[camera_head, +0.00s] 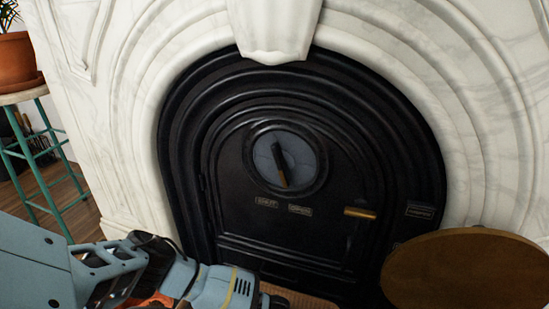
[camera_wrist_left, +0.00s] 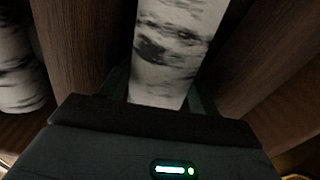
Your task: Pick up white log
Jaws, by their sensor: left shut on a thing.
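A white log (camera_wrist_left: 170,50) with dark bark marks stands in the middle of the left wrist view. Its upper end leaves the top of that picture and its near end is between the fingers of my left gripper (camera_wrist_left: 160,92). The gripper is shut on this log. In the head view my left arm reaches in from the lower left, and its gripper and the log do not show there. A second white log (camera_wrist_left: 17,60) is at the left edge of the left wrist view. My right gripper is in neither view.
Dark brown wooden surfaces (camera_wrist_left: 75,45) flank the held log closely on both sides. In the head view, a closed black fireplace door (camera_head: 330,195) sits in a white marble surround (camera_head: 120,90). A round wooden top (camera_head: 465,270) is at lower right, and a teal stool (camera_head: 50,160) with a potted plant (camera_head: 18,62) at left.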

